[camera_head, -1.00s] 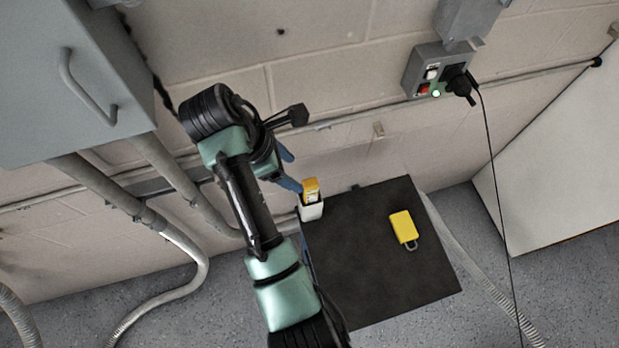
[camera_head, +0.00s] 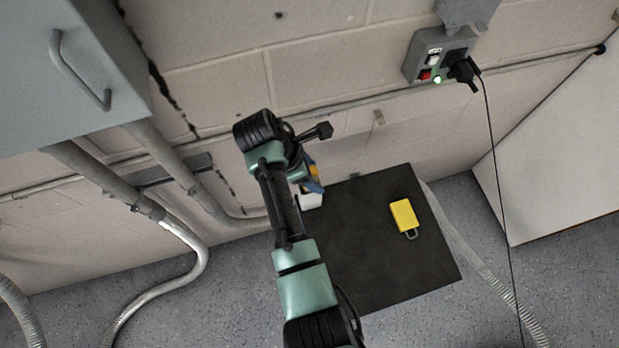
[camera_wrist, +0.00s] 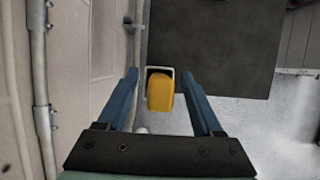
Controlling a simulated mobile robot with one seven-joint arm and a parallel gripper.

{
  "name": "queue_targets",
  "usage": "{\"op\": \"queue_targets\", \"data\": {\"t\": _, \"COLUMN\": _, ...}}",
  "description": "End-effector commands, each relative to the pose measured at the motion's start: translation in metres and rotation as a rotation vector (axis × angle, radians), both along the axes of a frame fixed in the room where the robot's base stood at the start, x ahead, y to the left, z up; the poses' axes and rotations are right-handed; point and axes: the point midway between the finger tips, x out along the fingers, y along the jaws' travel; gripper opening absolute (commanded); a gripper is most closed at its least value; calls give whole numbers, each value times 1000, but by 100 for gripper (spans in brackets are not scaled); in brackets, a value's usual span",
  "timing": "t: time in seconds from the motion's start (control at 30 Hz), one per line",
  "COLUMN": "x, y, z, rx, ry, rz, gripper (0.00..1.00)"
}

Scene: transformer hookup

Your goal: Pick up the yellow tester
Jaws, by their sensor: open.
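The yellow tester (camera_wrist: 160,92) stands in a white open-topped holder (camera_wrist: 149,69) at the edge of the black tabletop. My gripper (camera_wrist: 160,74) is open, with one blue finger on each side of the tester in the wrist view. I cannot tell whether the fingers touch it or how far down they reach. In the head view my gripper (camera_head: 314,180) is over the holder (camera_head: 311,201) and hides most of the tester (camera_head: 313,170).
A yellow padlock-like block (camera_head: 403,214) with a grey loop lies on the black tabletop (camera_head: 375,260). The wall behind carries pipes, a grey cabinet (camera_head: 70,70) and a switch box (camera_head: 430,58) with a plugged-in black cable. The tabletop's middle is clear.

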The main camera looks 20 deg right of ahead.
Motion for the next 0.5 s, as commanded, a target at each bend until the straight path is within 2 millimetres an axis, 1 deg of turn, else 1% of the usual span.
{"op": "queue_targets", "data": {"t": 0.03, "x": -1, "y": -3, "z": -5, "rx": 0, "ry": 3, "rz": -2, "gripper": 68}}
{"op": "queue_targets", "data": {"t": 0.13, "x": -1, "y": -5, "z": -12, "rx": 1, "ry": 1, "rz": -2, "gripper": 68}}
{"op": "queue_targets", "data": {"t": 0.37, "x": -1, "y": -5, "z": -14, "rx": 1, "ry": 0, "rz": -1, "gripper": 68}}
{"op": "queue_targets", "data": {"t": 0.4, "x": -1, "y": -5, "z": -13, "rx": 1, "ry": 0, "rz": -1, "gripper": 64}}
{"op": "queue_targets", "data": {"t": 0.47, "x": -1, "y": -5, "z": -13, "rx": 1, "ry": 0, "rz": -1, "gripper": 53}}
{"op": "queue_targets", "data": {"t": 0.5, "x": -1, "y": -5, "z": -13, "rx": 1, "ry": 0, "rz": 0, "gripper": 46}}
